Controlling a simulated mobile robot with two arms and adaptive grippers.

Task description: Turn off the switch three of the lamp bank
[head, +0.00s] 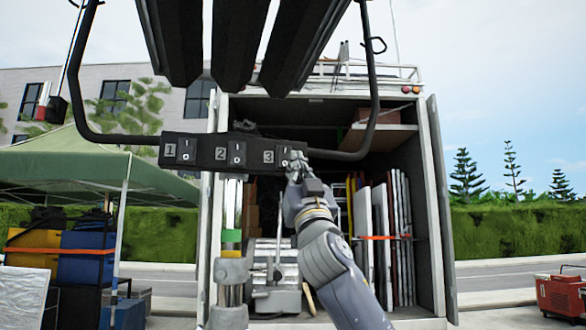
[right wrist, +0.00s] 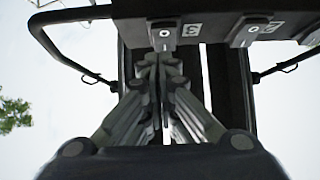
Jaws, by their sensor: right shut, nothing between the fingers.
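The lamp bank's dark control bar (head: 210,151) hangs across the middle of the head view, with switches labelled 1, 2 and 3. Switch three (head: 284,155) is at its right end, partly covered by my right gripper (head: 295,161). In the right wrist view, switch three (right wrist: 164,36) sits just beyond the fingertips of the right gripper (right wrist: 159,60), which are together and empty. The fingertips look very close to the switch; I cannot tell whether they touch it. Switch two (right wrist: 247,32) is to its right there. My left gripper is not in view.
A black tubular frame (head: 367,100) surrounds the bar, with dark lamp panels (head: 232,40) above. Behind stands an open truck (head: 437,200) holding boards and gear. A metal pole (head: 232,210) rises below the bar. A green canopy (head: 85,165) is at left, a red generator (head: 560,293) at right.

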